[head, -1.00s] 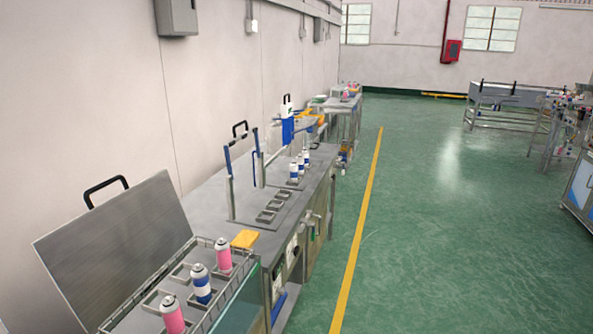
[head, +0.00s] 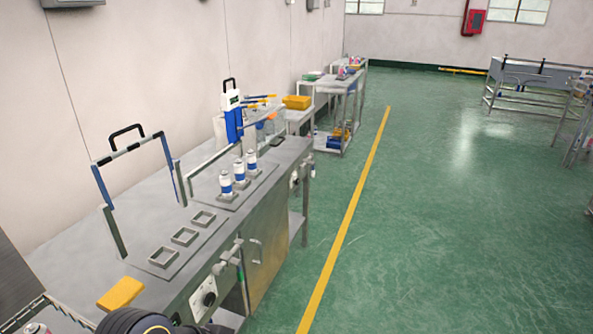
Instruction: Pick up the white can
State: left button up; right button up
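Three white cans with blue bands stand upright in a row on the steel bench in the head view: a near can (head: 226,185), a middle can (head: 239,173) and a far can (head: 252,161). A dark rounded part of my own arm shows at the bottom edge, left of centre. Neither gripper's fingers are in view, and nothing is touching the cans.
Several empty square holders (head: 184,236) lie in front of the cans. A blue-and-black frame (head: 135,150) and a blue-white device (head: 232,112) rise from the bench (head: 140,275). A yellow block (head: 120,294) lies near its front.

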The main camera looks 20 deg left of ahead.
aim_at(225, 178)
jog(key=i+l+u, duration=0.15)
jog(key=i, duration=0.55)
jog(key=i+l+u, duration=0.1)
jog(key=i, duration=0.65)
jog(key=i+u, duration=0.2)
jog(key=u, duration=0.2)
jog(key=i+u, duration=0.2)
jog(key=u, duration=0.15)
jog(key=i+l+u, duration=0.15)
jog(key=u, duration=0.25)
jog(key=i+l+u, duration=0.2)
jog(key=u, duration=0.2)
jog(key=i+u, duration=0.2)
jog(key=u, duration=0.25)
jog(key=i+l+u, duration=0.1)
jog(key=u, duration=0.4)
jog(key=i+l+u, duration=0.25)
jog(key=u, duration=0.2)
jog(key=i+l+u, duration=0.15)
jog(key=u, duration=0.3)
jog(key=i+l+u, duration=0.1)
jog(key=l+u, duration=0.25)
jog(key=u, duration=0.15)
